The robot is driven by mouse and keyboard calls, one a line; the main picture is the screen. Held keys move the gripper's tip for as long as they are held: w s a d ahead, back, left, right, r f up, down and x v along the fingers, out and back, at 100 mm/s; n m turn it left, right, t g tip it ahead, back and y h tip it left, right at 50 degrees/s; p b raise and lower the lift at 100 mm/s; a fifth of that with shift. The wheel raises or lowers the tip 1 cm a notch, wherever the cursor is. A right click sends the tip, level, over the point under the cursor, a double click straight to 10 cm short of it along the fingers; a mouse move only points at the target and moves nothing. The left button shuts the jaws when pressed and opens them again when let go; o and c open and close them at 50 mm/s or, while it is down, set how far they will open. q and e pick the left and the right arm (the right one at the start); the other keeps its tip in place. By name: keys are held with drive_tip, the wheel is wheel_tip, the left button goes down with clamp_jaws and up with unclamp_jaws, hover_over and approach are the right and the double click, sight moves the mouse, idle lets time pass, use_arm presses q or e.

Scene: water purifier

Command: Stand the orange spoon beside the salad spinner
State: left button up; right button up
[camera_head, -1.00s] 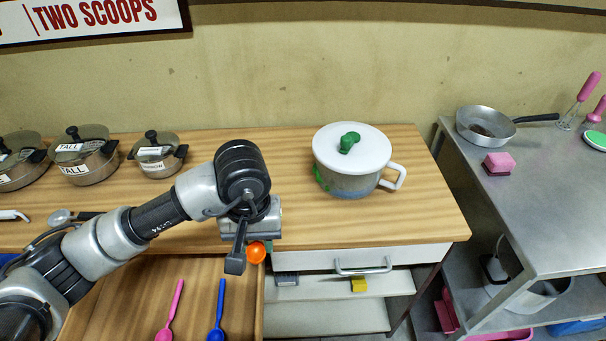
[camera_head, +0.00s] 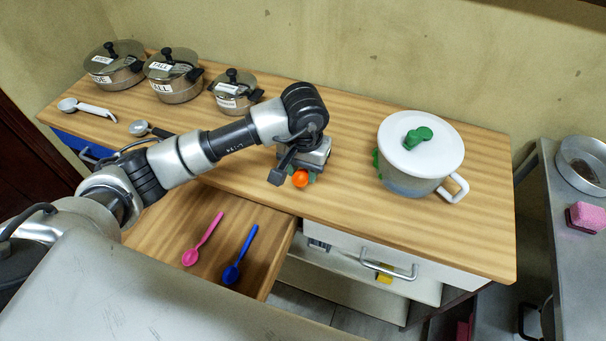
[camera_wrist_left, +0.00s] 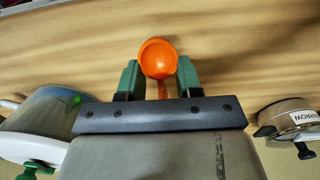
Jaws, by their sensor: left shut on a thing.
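The salad spinner (camera_head: 412,183), with a white lid, green knob and side handle, stands on the wooden counter. It also shows at the left edge of the left wrist view (camera_wrist_left: 45,110). My left gripper (camera_head: 306,176) is at the counter's front part, left of the spinner and apart from it. It is shut on the orange spoon (camera_head: 300,179). In the left wrist view the spoon's round bowl (camera_wrist_left: 158,58) sticks out between the green fingertips (camera_wrist_left: 160,84); most of its handle is hidden. My right gripper is out of view.
Labelled pots (camera_head: 174,80) stand along the back left of the counter. Measuring scoops (camera_head: 90,108) lie at its left. An open drawer (camera_head: 150,235) below holds a pink spoon (camera_head: 203,240) and a blue spoon (camera_head: 240,256). Counter between gripper and spinner is clear.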

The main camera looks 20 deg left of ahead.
use_arm(q)
drive_tip(key=shift+w+a+f, duration=0.2)
drive_tip(key=shift+a, duration=0.05)
drive_tip(key=shift+f, duration=0.35)
wheel_tip(320, 180, down, 3)
drive_tip(key=shift+f+p, duration=0.1)
drive_tip(key=shift+p, duration=0.3)
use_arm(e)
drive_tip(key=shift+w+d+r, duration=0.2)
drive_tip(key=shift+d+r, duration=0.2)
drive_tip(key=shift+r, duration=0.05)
use_arm(q)
drive_tip(key=shift+f+b, duration=0.3)
drive_tip(key=shift+b, duration=0.05)
drive_tip(key=o, duration=0.9)
drive_tip(key=shift+r, duration=0.1)
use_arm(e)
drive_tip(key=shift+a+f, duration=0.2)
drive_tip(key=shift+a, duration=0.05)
